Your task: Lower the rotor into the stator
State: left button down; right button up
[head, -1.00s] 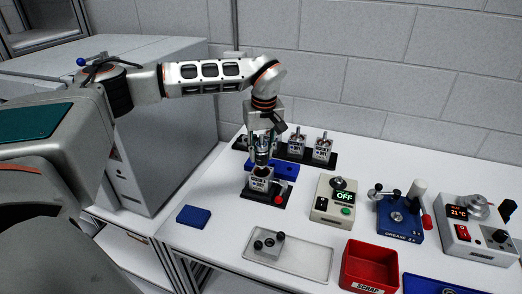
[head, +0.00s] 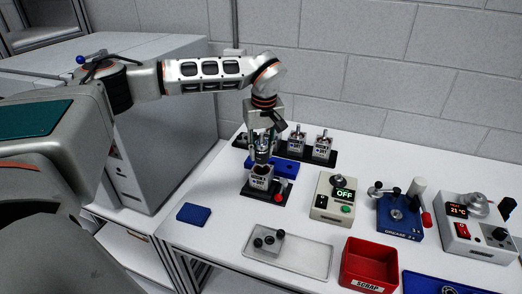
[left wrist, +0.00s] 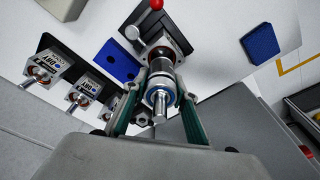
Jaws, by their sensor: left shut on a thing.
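My left gripper (head: 263,143) points down and is shut on the rotor (head: 263,155), a dark and silver cylinder with a shaft. In the left wrist view the rotor (left wrist: 160,88) sits between the two green-padded fingers (left wrist: 158,118), shaft toward the camera. The stator (head: 261,178) is a square silver housing on a black base with a red-knobbed lever (head: 281,185). The rotor is upright over the stator's opening. In the left wrist view its far end overlaps the stator (left wrist: 168,45); whether it has entered the bore I cannot tell. My right gripper is out of view.
Several motor units (head: 322,148) stand on a black rack behind. A blue block (head: 289,169) lies close behind the stator. A grey tray (head: 310,262), red scrap bin (head: 368,270), OFF-display device (head: 334,199) and grease station (head: 398,215) are in front and right. A blue pad (head: 194,214) lies left.

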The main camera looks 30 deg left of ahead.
pick_arm(q)
jog(key=shift+f, duration=0.3)
jog(key=shift+f, duration=0.7)
jog(key=shift+f, duration=0.45)
jog(key=shift+f, duration=0.4)
dwell(1.4)
jog(key=shift+r, duration=0.2)
dwell(1.6)
